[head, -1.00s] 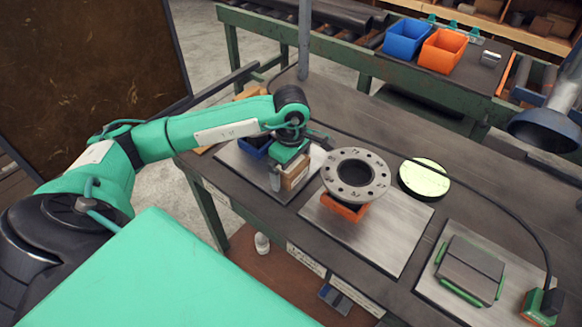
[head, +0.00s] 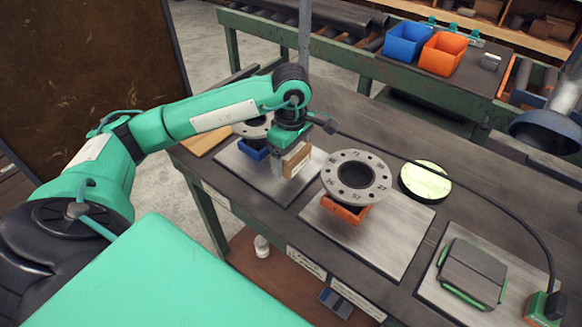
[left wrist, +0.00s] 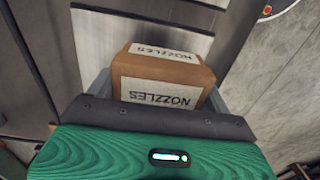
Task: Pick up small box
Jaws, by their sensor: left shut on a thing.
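The small box (head: 297,160) is brown with a white label. It is held in my left gripper (head: 285,165), which is shut on it above the left metal plate (head: 241,171). In the left wrist view the box (left wrist: 163,75) shows labels reading NOZZLES and sits between the jaws. The gap between the box and the plate is hard to judge. My right gripper is not in view.
A grey flange (head: 356,176) rests on an orange holder (head: 346,211) just right of the box. Another flange (head: 254,127) and a blue holder (head: 256,150) stand behind my left gripper.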

